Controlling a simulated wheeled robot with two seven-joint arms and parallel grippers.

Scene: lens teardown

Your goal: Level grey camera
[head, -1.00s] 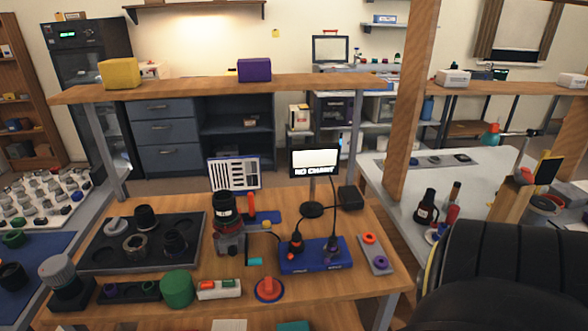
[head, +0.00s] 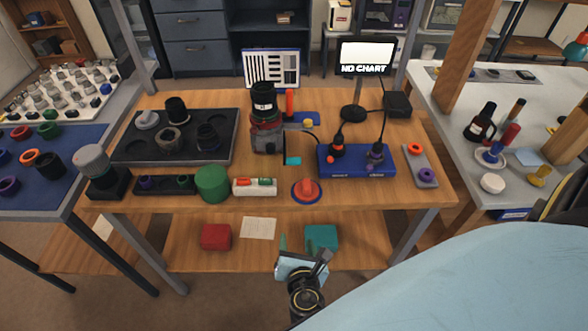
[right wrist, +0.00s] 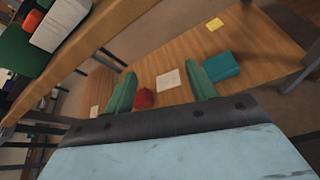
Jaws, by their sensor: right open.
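A grey camera body (head: 267,138) with red trim stands on the wooden workbench (head: 330,205), with a black lens (head: 264,101) upright on top. Whether it tilts is too small to tell. My right gripper (head: 298,247) is low in front of the bench's front edge, well apart from the camera. In the right wrist view its two green fingers (right wrist: 161,80) are spread, with nothing between them. That view faces the lower shelf and does not show the camera. My left gripper is not in view.
A red knob (head: 306,190), a white box (head: 255,187) and a green cylinder (head: 212,183) line the bench's front. A blue power strip (head: 357,161) with cables is right of the camera. The lower shelf holds a red box (head: 216,237) and a teal box (head: 321,238).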

